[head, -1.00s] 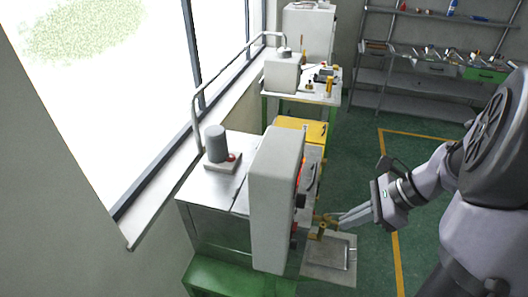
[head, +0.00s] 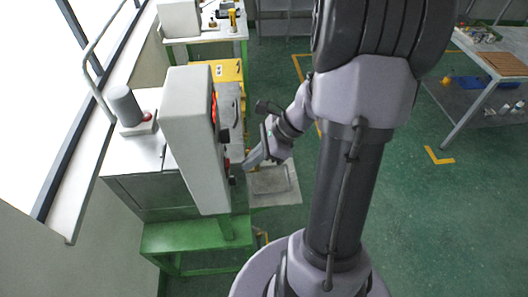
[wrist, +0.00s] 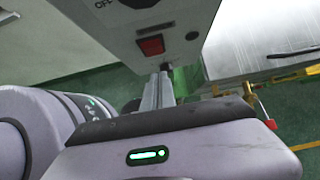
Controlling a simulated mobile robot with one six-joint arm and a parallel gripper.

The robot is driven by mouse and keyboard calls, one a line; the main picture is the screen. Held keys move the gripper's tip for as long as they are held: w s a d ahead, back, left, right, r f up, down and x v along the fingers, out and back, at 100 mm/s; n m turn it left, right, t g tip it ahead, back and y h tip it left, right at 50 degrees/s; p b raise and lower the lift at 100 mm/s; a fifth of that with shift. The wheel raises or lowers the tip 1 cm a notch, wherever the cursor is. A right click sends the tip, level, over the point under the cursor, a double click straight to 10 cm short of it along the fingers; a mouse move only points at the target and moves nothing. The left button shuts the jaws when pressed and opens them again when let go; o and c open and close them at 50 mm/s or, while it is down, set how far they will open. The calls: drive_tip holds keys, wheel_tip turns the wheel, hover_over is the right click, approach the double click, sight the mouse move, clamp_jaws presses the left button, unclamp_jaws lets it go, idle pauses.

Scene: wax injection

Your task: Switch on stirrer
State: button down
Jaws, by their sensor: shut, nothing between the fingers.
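The wax machine has a tall pale control box (head: 192,140) whose front faces right in the head view. In the wrist view the underside of its panel (wrist: 110,30) shows a red rocker switch (wrist: 151,45), a dark round knob or socket (wrist: 192,35) and part of an "OFF" marking. A grey motor cylinder (head: 125,104) stands on the tank top behind the box. My gripper (head: 247,163) is shut and empty, its fingertips close to the lower front of the box. In the wrist view the fingertips (wrist: 163,72) sit just below the red switch; I cannot tell whether they touch the panel.
A metal plate (head: 272,187) lies below and right of the fingers. A brass valve with a red part (wrist: 262,105) is at the right in the wrist view. A green stand (head: 195,237) supports the machine.

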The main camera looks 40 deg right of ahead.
sight(228, 167)
drive_tip(key=shift+w+a+r, duration=0.4)
drive_tip(key=shift+a, duration=0.2)
drive_tip(key=shift+w+a+r, duration=0.35)
drive_tip(key=shift+a, duration=0.25)
